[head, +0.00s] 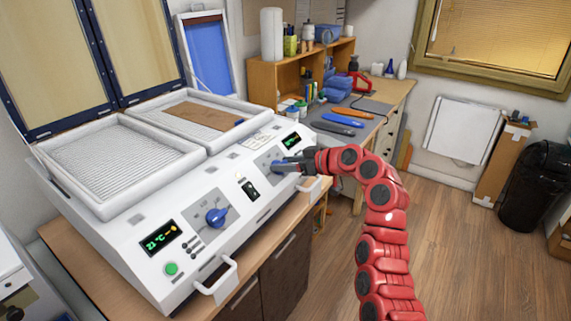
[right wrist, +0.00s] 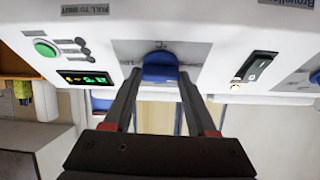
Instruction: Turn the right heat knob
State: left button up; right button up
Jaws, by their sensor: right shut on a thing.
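The white forming machine (head: 250,193) stands on a wooden cabinet, with a front control panel. Its right heat knob (head: 276,167) is blue and sits next to the right green display (head: 291,141). My right gripper (head: 280,166) reaches in from the right in the head view and is shut on this knob. In the right wrist view the blue knob (right wrist: 160,67) sits between my two dark fingertips (right wrist: 159,75), which partly hide its sides. The left heat knob (head: 216,217) is blue and untouched, next to the left display (head: 160,238). My left gripper is out of view.
Two white handles (head: 218,282) stick out from the machine's front edge. A green button (head: 171,268) and a black switch (head: 247,188) are on the panel. A workbench (head: 371,109) with tools stands behind.

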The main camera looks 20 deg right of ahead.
jog(key=m+h, duration=0.1)
jog(key=m, duration=0.2)
jog(key=shift+a+m+t, duration=0.1)
jog(key=shift+m+t, duration=0.2)
jog(key=shift+t, duration=0.1)
jog(key=m+h+p, duration=0.1)
jog(key=m, duration=0.1)
jog(key=m+h+p, duration=0.1)
jog(key=m+h, duration=0.1)
jog(key=m, duration=0.1)
jog(key=shift+r, duration=0.1)
jog(key=shift+m, duration=0.5)
jog(key=o, duration=1.4)
jog(key=shift+c, duration=0.2)
jog(key=shift+s, duration=0.1)
